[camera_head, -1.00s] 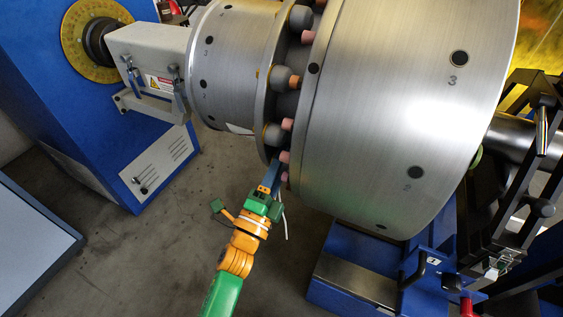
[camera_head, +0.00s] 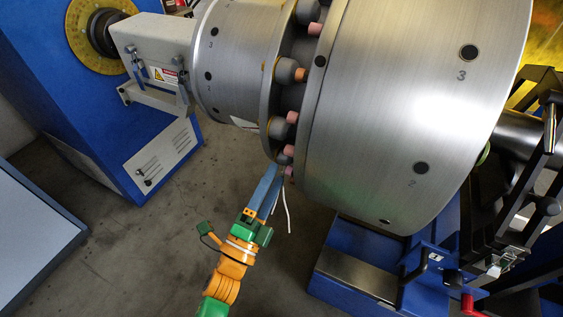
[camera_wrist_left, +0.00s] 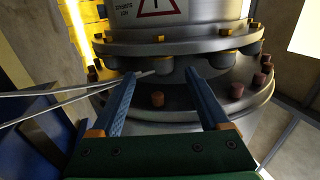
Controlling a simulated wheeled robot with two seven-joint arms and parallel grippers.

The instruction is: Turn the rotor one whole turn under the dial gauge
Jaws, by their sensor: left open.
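The rotor is a large silver drum (camera_head: 400,120) joined to a smaller drum (camera_head: 235,70) by a flange ring with grey studs and pink-tipped bolts (camera_head: 291,117). Numbers and black holes mark its rim. My left gripper (camera_head: 274,174) has blue fingers and is open at the lower edge of the flange ring. In the left wrist view its fingers (camera_wrist_left: 160,74) point at the flange, with a grey stud (camera_wrist_left: 176,69) between their tips. Contact with the stud cannot be told. I cannot make out the dial gauge. My right gripper is not in view.
A blue headstock (camera_head: 60,90) with a yellow graduated ring (camera_head: 82,48) stands at the left. A blue support (camera_head: 350,295) and black frame stand at the lower right. Thin white rods (camera_head: 286,211) show beside the left fingers. The floor (camera_head: 130,250) around my left arm is clear.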

